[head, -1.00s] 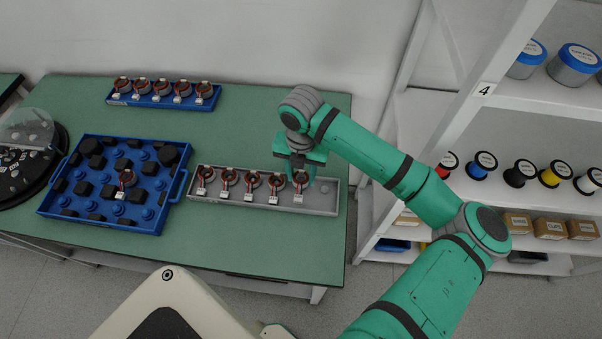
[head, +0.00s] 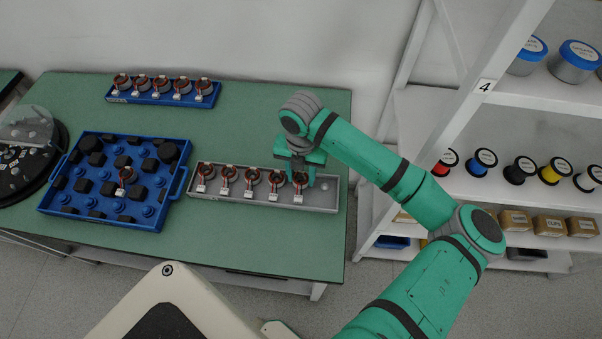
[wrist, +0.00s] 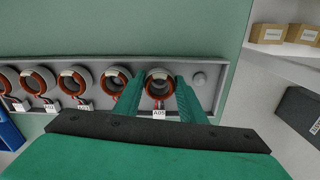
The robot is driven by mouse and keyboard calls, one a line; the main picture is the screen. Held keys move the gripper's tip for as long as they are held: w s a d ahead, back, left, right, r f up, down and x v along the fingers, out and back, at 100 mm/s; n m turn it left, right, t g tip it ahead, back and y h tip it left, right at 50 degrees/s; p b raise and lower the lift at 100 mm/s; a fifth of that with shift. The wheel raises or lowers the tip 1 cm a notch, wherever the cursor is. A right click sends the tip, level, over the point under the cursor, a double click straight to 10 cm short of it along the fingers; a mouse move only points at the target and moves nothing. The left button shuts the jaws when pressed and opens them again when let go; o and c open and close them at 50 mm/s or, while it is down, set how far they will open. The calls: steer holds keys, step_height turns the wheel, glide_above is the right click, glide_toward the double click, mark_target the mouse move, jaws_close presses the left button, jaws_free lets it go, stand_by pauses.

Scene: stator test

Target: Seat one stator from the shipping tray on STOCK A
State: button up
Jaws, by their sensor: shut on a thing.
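A long grey tray (head: 240,201) holds a row of several copper-wound stators with white tags. My gripper (head: 300,176) is down at the right part of this row, shut on the stator (wrist: 159,88) tagged A05. Its two green fingers stand on either side of that stator in the wrist view. The stator stands in line with its neighbours; its underside is hidden, so I cannot tell whether it touches the tray. A blue rack (head: 131,99) at the back holds another row of stators. No STOCK A lettering is readable.
A bare round knob (head: 323,186) is at the grey tray's right end. A blue handled tray (head: 72,197) with black blocks, blue posts and one stator (head: 127,175) lies at left. White shelving (head: 450,110) with spools stands right. The green tabletop (head: 245,130) behind the grey tray is clear.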

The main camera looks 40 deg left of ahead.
steer(key=shift+f, duration=0.25)
stand_by(0.3)
steer(key=o, duration=1)
steer(key=shift+r, duration=0.2)
steer(key=shift+r, duration=2.3)
steer(key=shift+o, duration=0.3)
steer(key=o, duration=0.5)
